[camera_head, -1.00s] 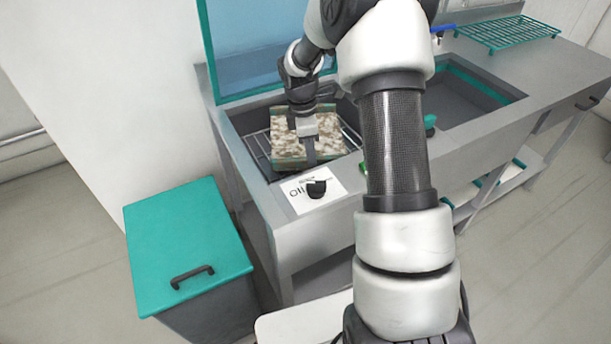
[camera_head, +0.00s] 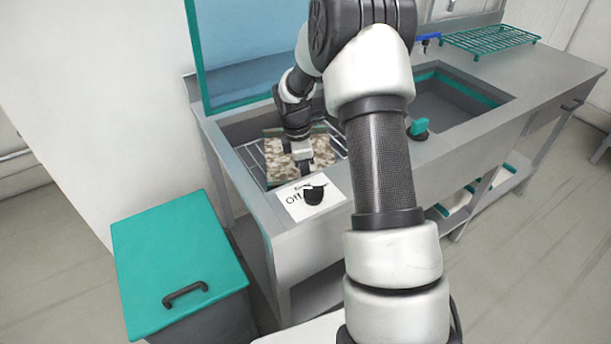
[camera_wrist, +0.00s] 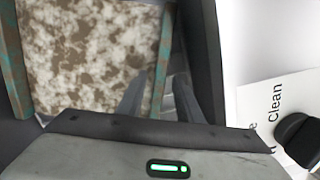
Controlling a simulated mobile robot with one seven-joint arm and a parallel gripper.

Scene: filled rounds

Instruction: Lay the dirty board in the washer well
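The dirty board (camera_head: 283,172), blotched brown and white with teal edges, lies low in the washer well (camera_head: 235,133), on or close to its wire rack. In the wrist view the board (camera_wrist: 85,50) fills the upper left. My gripper (camera_head: 306,170) is down at the board's near side. In the wrist view its two fingers (camera_wrist: 160,95) stand apart, one over the board's face and one outside its teal edge, with gaps showing beside the edge. My arm hides part of the well and the board's far side.
The washer's teal-edged lid (camera_head: 240,55) stands raised behind the well. A black dial (camera_head: 314,194) on a white label sits on the front ledge. A sink basin (camera_head: 450,105) and teal rack (camera_head: 490,38) are to the right. A teal-lidded bin (camera_head: 170,255) stands front left.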

